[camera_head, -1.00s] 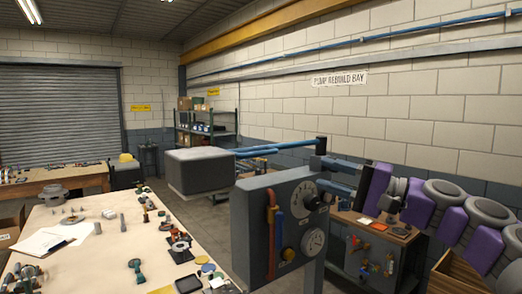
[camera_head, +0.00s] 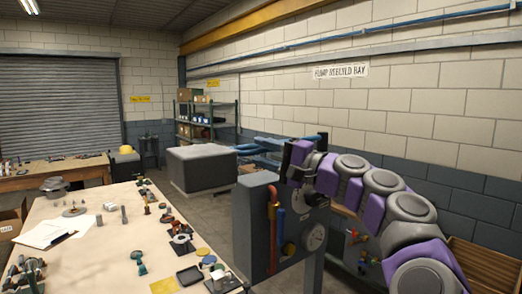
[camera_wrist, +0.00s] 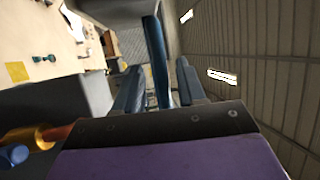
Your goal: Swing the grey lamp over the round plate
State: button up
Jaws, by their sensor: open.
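The grey lamp (camera_head: 200,168) is a large box-shaped head at the end of a blue jointed arm (camera_head: 258,145), left of centre in the head view. The round plate (camera_head: 74,212) seems to be the small flat disc on the left workbench, to the left of the lamp. My gripper (camera_head: 290,150) is at the blue arm, right of the lamp head. In the wrist view its two fingers (camera_wrist: 158,85) are apart, with a blue bar (camera_wrist: 155,50) running between them in the picture. I cannot tell whether they touch the bar.
A grey panel (camera_head: 253,225) with gauges and red and blue pipes stands below my gripper. The workbench (camera_head: 100,255) carries papers, tools and small parts. A wooden crate (camera_head: 480,265) is at the lower right. Shelves (camera_head: 207,120) stand by the back wall.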

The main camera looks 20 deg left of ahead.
jog(key=shift+w+a+r, duration=0.1)
jog(key=shift+a, duration=0.3)
jog(key=shift+c, duration=0.5)
grip_shut()
